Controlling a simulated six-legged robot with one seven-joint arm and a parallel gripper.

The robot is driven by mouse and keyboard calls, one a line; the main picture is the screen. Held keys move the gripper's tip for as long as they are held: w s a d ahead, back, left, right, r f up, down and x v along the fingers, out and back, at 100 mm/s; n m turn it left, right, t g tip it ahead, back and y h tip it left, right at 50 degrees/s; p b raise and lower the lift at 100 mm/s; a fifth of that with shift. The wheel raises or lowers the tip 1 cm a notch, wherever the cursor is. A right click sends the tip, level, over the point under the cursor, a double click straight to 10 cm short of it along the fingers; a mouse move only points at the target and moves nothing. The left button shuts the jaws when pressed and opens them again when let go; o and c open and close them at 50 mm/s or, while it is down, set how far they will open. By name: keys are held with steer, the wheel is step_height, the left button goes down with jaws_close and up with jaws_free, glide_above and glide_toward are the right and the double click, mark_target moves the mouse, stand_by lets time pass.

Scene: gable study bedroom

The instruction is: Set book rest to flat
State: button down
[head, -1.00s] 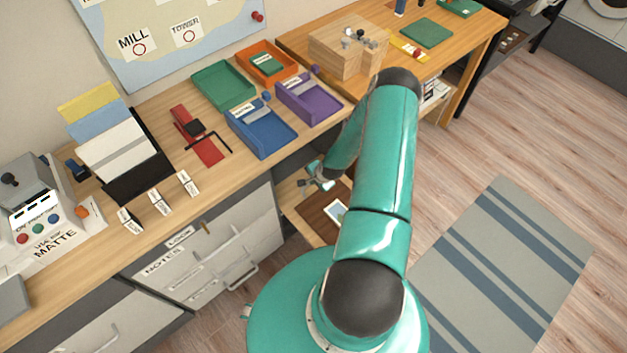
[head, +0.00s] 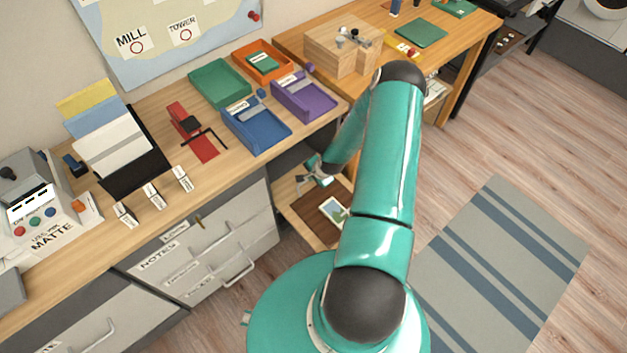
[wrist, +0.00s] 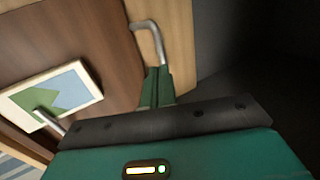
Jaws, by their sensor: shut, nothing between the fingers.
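A dark brown board (head: 311,206), which looks like the book rest, lies over a light wood surface in the opening under the desk. A picture card with green and blue areas (wrist: 58,94) lies on it. In the wrist view the brown board (wrist: 100,40) fills the left and middle. My gripper (head: 317,172) is low in front of the desk, close above the board's far end. Its green fingers (wrist: 156,86) are together with nothing between them. A bent grey rod (wrist: 152,35) shows just beyond them; I cannot tell whether they touch. My arm hides the board's right side.
The desk edge is above and behind my gripper. Blue (head: 257,138) and purple (head: 303,102) trays stand on the desk above. Grey drawers with handles (head: 236,270) are to the left. Open floor with a striped rug (head: 505,265) lies right.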

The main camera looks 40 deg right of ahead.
step_height(320, 180, up, 10)
steer(key=s, duration=0.2)
steer(key=shift+s, duration=0.1)
